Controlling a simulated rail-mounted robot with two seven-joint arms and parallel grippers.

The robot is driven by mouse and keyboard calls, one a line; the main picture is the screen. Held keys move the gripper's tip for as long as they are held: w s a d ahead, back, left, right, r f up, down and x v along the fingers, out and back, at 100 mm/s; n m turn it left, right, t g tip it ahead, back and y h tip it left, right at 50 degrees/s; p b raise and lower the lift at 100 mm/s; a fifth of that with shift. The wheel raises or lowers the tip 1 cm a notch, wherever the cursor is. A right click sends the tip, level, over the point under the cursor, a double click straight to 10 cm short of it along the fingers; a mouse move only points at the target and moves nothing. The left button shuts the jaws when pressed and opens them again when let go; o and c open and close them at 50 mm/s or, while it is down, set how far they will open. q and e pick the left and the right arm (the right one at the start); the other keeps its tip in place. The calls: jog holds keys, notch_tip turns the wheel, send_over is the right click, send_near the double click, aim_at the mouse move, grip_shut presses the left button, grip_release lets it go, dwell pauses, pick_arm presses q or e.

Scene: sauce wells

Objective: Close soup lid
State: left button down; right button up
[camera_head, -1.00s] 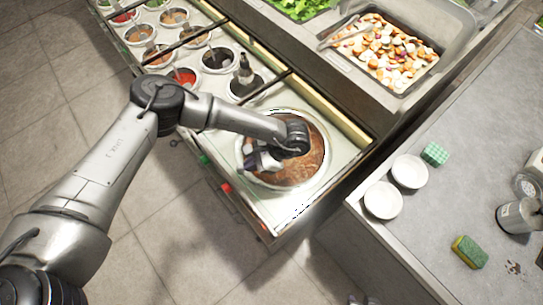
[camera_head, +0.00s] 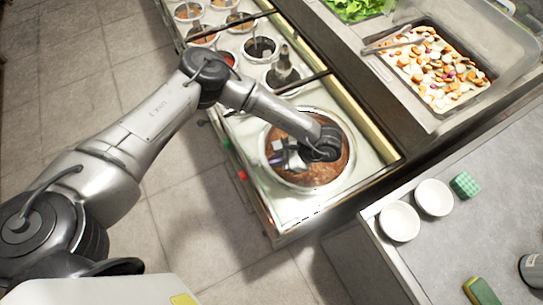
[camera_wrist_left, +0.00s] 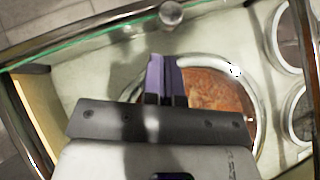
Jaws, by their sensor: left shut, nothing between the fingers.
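The soup well (camera_head: 318,180) is a round pot of brown soup with a pale rim, set in the front end of the counter. Its soup surface shows uncovered, also in the left wrist view (camera_wrist_left: 215,92). My left gripper (camera_head: 277,154) is above the pot's left side and hides part of it. In the left wrist view its purple fingers (camera_wrist_left: 165,70) are together and empty, overlapping the pot's rim. A round metal knob (camera_wrist_left: 171,13) shows at the top there, near a green-tinted glass edge (camera_wrist_left: 90,41). I cannot clearly make out the whole lid. My right gripper is not in view.
Several smaller sauce wells (camera_head: 261,47) stand behind the pot, with dark bars between them. A tray of chopped food (camera_head: 440,68) is at the back right.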

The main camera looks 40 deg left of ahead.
pick_arm(q)
jog(key=v, duration=1)
jog(key=shift+w+d+p, duration=0.3)
jog(key=shift+w, duration=0.05)
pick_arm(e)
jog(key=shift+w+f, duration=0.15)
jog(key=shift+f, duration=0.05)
